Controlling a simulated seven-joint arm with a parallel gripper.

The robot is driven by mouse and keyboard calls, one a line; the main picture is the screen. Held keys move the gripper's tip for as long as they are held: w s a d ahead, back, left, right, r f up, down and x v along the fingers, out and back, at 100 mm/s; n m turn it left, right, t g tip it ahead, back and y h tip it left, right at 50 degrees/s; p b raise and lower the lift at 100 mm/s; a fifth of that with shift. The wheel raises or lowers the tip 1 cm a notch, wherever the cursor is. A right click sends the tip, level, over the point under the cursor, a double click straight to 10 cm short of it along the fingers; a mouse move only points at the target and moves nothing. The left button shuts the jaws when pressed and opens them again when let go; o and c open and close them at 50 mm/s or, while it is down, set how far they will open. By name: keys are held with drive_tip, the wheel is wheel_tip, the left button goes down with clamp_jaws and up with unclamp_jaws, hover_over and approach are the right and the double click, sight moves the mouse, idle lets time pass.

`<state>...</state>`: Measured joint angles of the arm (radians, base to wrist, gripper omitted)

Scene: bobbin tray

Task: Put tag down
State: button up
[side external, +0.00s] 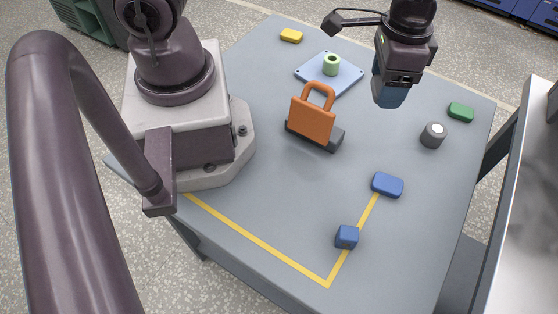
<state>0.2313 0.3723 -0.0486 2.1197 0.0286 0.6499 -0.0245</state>
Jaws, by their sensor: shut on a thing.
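My gripper (393,76) is at the upper right of the side external view, pointing down above the table. It is shut on a blue piece (390,95), which hangs below the jaws, clear of the tabletop. Its upper part is hidden by the gripper, and I cannot tell for sure that it is the tag. An orange padlock-shaped piece (312,120) with a loop on top stands upright at a dark grey base (331,138), left of and apart from my gripper.
A light blue plate (345,82) bears a green bobbin (331,65). Around the table (250,210) lie a yellow block (291,36), a green block (461,112), a grey cylinder (433,135), a blue block (387,185) and a blue cube (347,237).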

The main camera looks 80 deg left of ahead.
drive_tip(key=s+d+f+m, duration=0.3)
drive_tip(key=s+d, duration=0.2)
drive_tip(key=d, duration=0.1)
drive_tip(key=m, duration=0.3)
hover_over(317, 210)
wheel_tip(317, 210, down, 9)
drive_tip(key=shift+f, duration=2.15)
drive_tip(key=o, duration=0.9)
drive_tip(key=shift+f, duration=0.1)
